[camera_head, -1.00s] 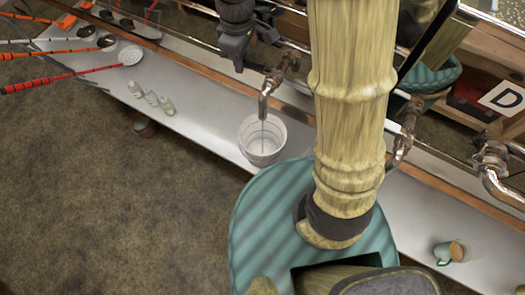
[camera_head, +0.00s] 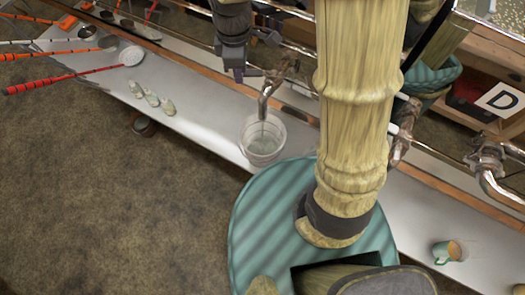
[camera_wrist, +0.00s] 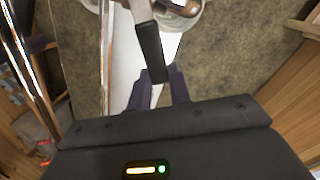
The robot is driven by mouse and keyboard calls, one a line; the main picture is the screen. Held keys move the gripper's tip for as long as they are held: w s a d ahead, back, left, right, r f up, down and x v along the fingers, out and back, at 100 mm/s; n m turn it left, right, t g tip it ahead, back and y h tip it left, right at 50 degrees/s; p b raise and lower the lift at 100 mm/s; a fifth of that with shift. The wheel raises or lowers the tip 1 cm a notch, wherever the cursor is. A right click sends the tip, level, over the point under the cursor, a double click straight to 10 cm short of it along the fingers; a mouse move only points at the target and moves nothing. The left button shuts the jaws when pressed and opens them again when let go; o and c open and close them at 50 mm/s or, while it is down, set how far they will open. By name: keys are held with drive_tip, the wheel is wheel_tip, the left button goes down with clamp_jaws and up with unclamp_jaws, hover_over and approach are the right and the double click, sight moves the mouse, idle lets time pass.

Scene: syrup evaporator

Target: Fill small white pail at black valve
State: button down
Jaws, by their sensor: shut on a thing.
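The small white pail (camera_head: 264,148) stands upright on the pale metal ledge under a bent metal spout (camera_head: 265,103). Pale liquid shows inside the pail, and a faint thin stream seems to hang below the spout. Part of the pail's rim also shows at the top of the wrist view (camera_wrist: 193,22). My gripper (camera_head: 240,72) is left of the spout and above the ledge. In the wrist view my gripper (camera_wrist: 158,85) is shut on the end of a long black handle (camera_wrist: 149,50), the black valve's lever. The lever's joint to the valve is out of view.
Three small bottles (camera_head: 152,99) and several long-handled ladles (camera_head: 75,75) are on the ledge to the left. More metal valves (camera_head: 487,158) line the rail.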

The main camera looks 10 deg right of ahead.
drive_tip(key=shift+s+n+p, duration=0.7)
drive_tip(key=shift+s+n, duration=0.35)
drive_tip(key=shift+n, duration=0.35)
drive_tip(key=shift+s, duration=0.1)
drive_tip(key=shift+s+d+n+p, duration=0.1)
drive_tip(key=shift+s+n+p, duration=0.5)
drive_tip(key=shift+n, duration=0.3)
drive_tip(key=shift+w, duration=0.15)
idle(3.4)
